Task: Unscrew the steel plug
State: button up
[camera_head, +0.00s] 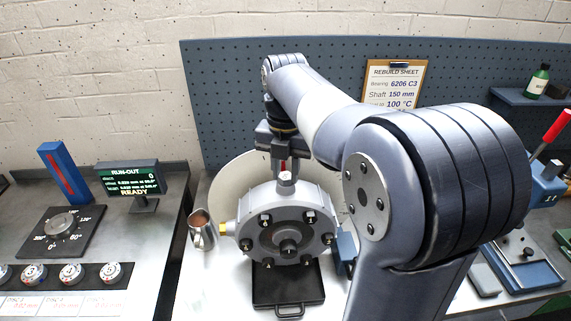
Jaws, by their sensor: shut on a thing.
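A round grey metal housing (263,251) with several bolts around its face stands upright on the bench. The steel plug (286,179) is at the top of the housing, upright. My gripper (284,167) reaches down from above and is shut on the plug's upper end. A small red patch shows between the fingers; I cannot tell what it is. The plug's lower end is not visible, so I cannot tell how far it sits in the housing.
A metal cup (203,236) stands left of the housing, near its yellow side fitting (223,229). A black tray (287,283) lies in front. A read-out (129,179) and dial (61,224) are at left. My arm hides much of the right side.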

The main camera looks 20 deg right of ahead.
jog(key=n, duration=0.4)
jog(key=shift+n, duration=0.4)
jog(key=o, duration=1)
jog(key=m, duration=1.2)
jog(key=shift+m, duration=0.4)
jog(key=m, duration=0.5)
jog(key=shift+m, duration=0.3)
